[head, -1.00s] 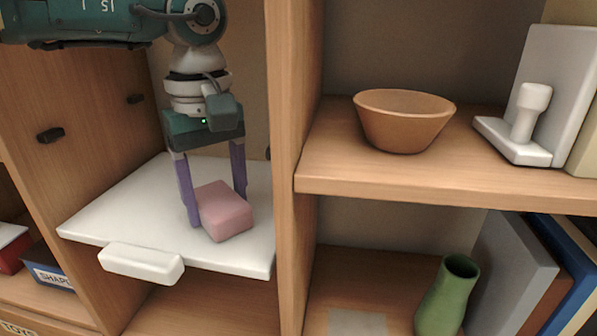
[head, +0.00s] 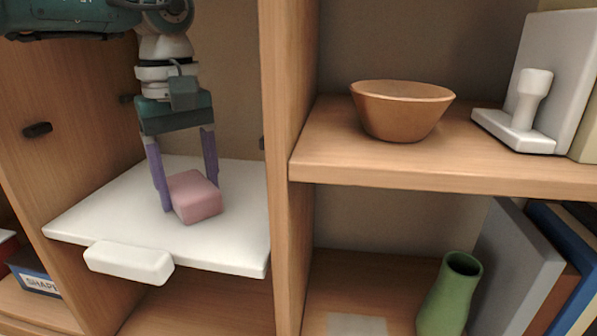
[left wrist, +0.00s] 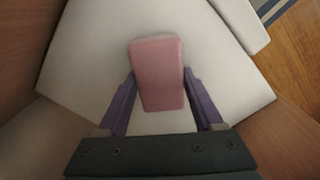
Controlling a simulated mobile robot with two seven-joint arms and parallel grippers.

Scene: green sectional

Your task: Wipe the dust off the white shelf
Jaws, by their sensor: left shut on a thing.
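The white shelf (head: 110,220) is a flat board in the left bay of the wooden unit, with a white block-like handle (head: 129,262) at its front edge. A pink block-shaped sponge (head: 194,197) rests on the shelf or just above it; I cannot tell exactly. My left gripper (head: 188,193) points down with purple fingers shut on the sponge. In the left wrist view the sponge (left wrist: 158,75) sits between the fingers over the white surface (left wrist: 90,60). I cannot make out distinct dust on the shelf. My right gripper is not in view.
A wooden upright (head: 283,180) bounds the shelf on the right, and a side panel (head: 60,130) on the left. An orange-brown bowl (head: 402,112) and a white bookend-like piece (head: 520,120) stand on the right shelf. A green vase (head: 450,295) stands below, beside leaning books (head: 500,270).

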